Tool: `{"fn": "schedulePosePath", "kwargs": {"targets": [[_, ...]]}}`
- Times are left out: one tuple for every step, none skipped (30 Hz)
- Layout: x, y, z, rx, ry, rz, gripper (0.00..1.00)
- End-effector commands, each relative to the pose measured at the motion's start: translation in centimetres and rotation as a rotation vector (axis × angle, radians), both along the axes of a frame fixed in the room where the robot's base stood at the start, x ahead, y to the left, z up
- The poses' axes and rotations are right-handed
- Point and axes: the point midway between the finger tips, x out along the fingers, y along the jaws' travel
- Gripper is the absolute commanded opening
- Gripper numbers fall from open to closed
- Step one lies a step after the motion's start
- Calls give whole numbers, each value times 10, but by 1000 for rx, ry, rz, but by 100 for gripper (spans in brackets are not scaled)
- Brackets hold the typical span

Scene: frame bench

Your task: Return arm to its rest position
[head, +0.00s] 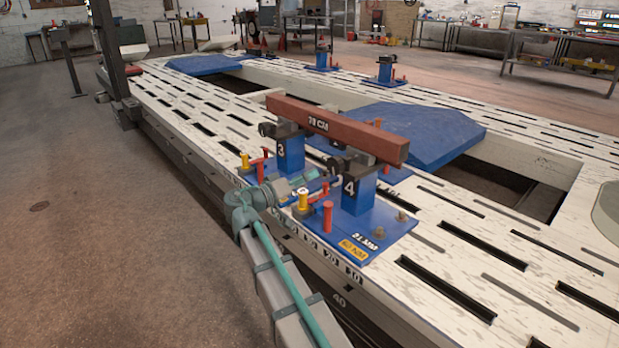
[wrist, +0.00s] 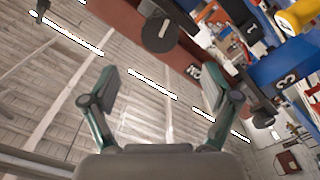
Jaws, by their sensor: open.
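My gripper (wrist: 170,88) is open and empty in the wrist view, its two teal fingers apart with the ceiling behind them. In the head view my gripper (head: 316,184) is low at the near edge of the bench, between the blue stands numbered 3 (head: 290,155) and 4 (head: 357,188). My arm reaches up to it from the bottom of the picture. The fingertips are hard to make out there. A red-brown beam (head: 335,127) marked 78 CM lies across the tops of both stands, above my gripper. The beam (wrist: 130,40) also crosses the top of the wrist view.
The slotted white frame bench (head: 480,210) fills the middle and right. Red and yellow clamp bolts (head: 303,199) stand close around my gripper. Other blue stands (head: 385,70) and blue ramps (head: 420,130) are farther back. The floor (head: 90,240) to the left is clear.

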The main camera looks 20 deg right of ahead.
Motion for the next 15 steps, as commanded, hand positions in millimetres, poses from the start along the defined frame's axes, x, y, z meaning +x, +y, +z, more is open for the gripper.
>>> {"fn": "schedulePosePath", "kwargs": {"targets": [[0,0,0,0,0,0,87],[0,0,0,0,0,0,87],[0,0,0,0,0,0,87],[0,0,0,0,0,0,87],[0,0,0,0,0,0,87],[0,0,0,0,0,0,87],[0,0,0,0,0,0,87],[0,0,0,0,0,0,87],[0,0,0,0,1,0,87],[0,0,0,-1,3,0,87],[0,0,0,-2,7,0,87],[0,0,0,-7,18,0,87],[1,0,0,-11,30,1,87],[1,0,-1,-11,47,4,87],[2,1,-7,4,78,11,87]]}}
